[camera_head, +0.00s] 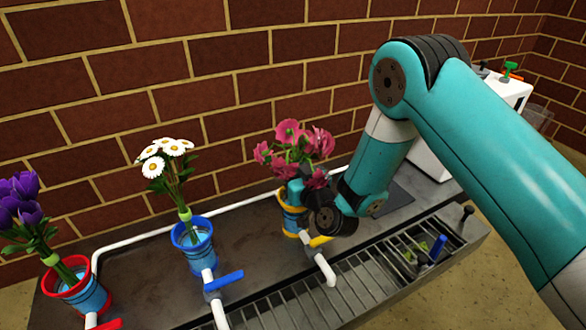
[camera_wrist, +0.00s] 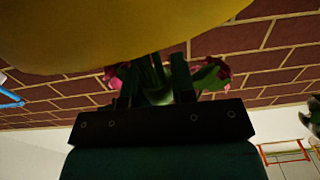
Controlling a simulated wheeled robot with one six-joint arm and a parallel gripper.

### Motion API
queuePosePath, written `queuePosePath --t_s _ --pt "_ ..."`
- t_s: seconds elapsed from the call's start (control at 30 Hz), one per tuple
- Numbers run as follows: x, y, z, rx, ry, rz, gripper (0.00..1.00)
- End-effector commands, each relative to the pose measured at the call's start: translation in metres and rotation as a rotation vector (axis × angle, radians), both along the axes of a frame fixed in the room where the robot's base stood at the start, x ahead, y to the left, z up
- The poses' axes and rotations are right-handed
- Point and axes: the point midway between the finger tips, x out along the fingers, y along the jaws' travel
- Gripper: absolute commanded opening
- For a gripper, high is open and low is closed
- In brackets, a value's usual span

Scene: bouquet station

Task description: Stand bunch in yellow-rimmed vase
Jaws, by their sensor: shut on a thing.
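The bunch of pink flowers (camera_head: 296,143) is upright above the yellow-rimmed vase (camera_head: 290,221), at the centre of the head view. My gripper (camera_head: 303,187) is beside the bunch at the vase's mouth, shut on it below the blooms. My wrist covers part of the vase, and I cannot tell how far the stems reach inside. In the wrist view my dark gripper fingers (camera_wrist: 156,88) are around the bunch, with pink petals (camera_wrist: 216,72) behind them. A large yellow surface (camera_wrist: 110,30) fills the top, very near the camera.
A blue-rimmed vase (camera_head: 195,246) with white daisies (camera_head: 165,158) and a red-rimmed vase (camera_head: 85,291) with purple flowers (camera_head: 22,203) stand to the left. A white pipe (camera_head: 245,203) runs behind the vases. A yellow tap handle (camera_head: 320,241) and a drain grate (camera_head: 345,292) are in front.

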Motion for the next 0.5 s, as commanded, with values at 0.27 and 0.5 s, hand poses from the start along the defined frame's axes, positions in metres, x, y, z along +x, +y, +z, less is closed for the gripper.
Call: queuePosePath --t_s 0.27,0.5 --pt "0.0001 0.0002 -0.0035 0.001 -0.002 0.0 0.0" --pt "0.0002 0.0001 -0.0064 0.001 -0.002 0.0 0.0"
